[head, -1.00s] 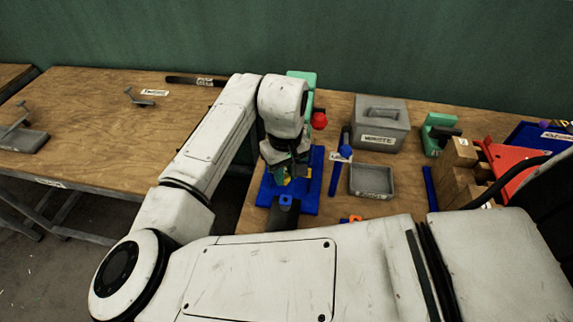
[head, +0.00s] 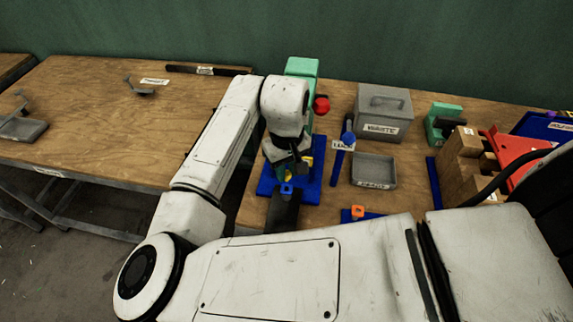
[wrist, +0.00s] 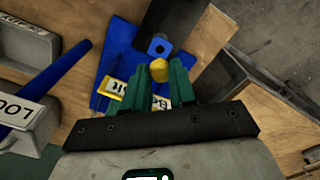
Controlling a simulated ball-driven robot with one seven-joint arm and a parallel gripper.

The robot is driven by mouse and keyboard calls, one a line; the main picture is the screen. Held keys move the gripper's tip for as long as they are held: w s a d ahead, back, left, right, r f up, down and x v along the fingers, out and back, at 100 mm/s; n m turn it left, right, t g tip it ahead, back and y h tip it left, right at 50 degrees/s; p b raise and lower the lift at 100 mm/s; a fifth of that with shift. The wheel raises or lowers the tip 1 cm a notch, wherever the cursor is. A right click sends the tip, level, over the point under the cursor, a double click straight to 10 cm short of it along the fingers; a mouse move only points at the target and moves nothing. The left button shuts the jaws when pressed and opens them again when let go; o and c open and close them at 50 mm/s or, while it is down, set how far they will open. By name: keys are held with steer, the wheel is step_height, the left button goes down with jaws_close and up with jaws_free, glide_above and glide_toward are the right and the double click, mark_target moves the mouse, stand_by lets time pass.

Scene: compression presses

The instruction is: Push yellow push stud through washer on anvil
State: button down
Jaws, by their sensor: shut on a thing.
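The yellow push stud (wrist: 158,70) is held between the green fingertips of my gripper (wrist: 159,78) in the wrist view. The blue washer (wrist: 159,47), with a dark hole, lies on the dark anvil (wrist: 178,25) just beyond the stud. A gap shows between stud and washer in that view. In the head view my gripper (head: 285,170) hangs over the blue press base (head: 311,185), with the blue washer (head: 287,189) on the anvil (head: 284,212) in front of it. The stud is hard to make out there, and its height above the washer cannot be told.
The green press (head: 302,67) with a red knob (head: 321,105) stands behind my arm. An orange piece (head: 358,211) lies on a blue strip nearby.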

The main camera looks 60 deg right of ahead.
mark_target(287, 173)
steer(key=shift+f+b, duration=0.45)
steer(key=shift+f, duration=0.7)
steer(key=shift+p, duration=0.75)
stand_by(0.9)
steer(key=shift+f+b, duration=0.75)
steer(key=shift+f, duration=0.8)
steer(key=c, duration=0.8)
jaws_free()
steer(key=shift+c, duration=0.2)
step_height(287, 173, up, 11)
steer(key=shift+f+b, duration=0.1)
steer(key=shift+b, duration=0.45)
steer(key=shift+a, duration=0.1)
